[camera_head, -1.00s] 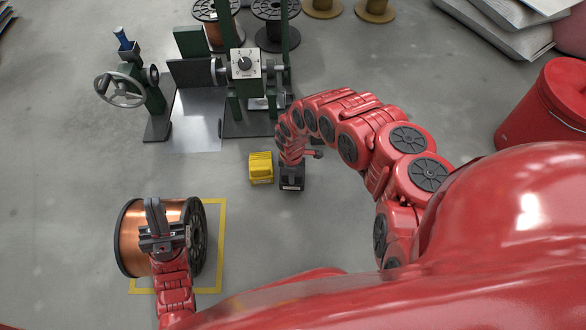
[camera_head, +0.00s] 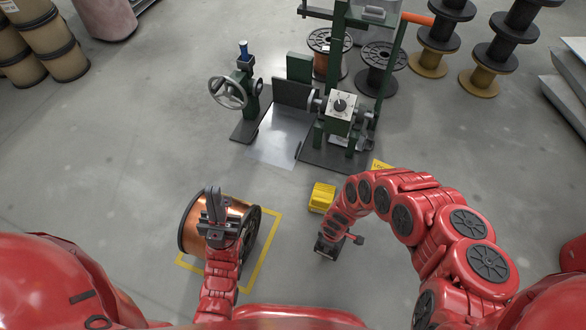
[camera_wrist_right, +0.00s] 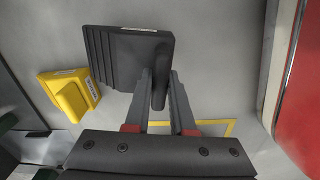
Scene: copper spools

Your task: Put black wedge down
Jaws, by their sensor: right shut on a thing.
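The black wedge (camera_wrist_right: 120,55) shows in the right wrist view, with ridges on its left side and an upright handle on its right. My right gripper (camera_wrist_right: 160,82) has its two fingers around that handle and is shut on it. In the head view the dark end of my right arm (camera_head: 328,247) is low over the floor, right of the yellow floor outline; there I cannot tell wedge from gripper. Whether the wedge touches the floor is unclear. My left gripper (camera_head: 215,205) is over the copper spool (camera_head: 190,225), its fingers close together; their grip is unclear.
A yellow wedge (camera_head: 321,198) sits on the floor beyond my right gripper and shows in the wrist view too (camera_wrist_right: 70,93). A yellow floor outline (camera_head: 263,262) runs around the spool. A green machine (camera_head: 340,120) stands behind. Grey floor is open at left.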

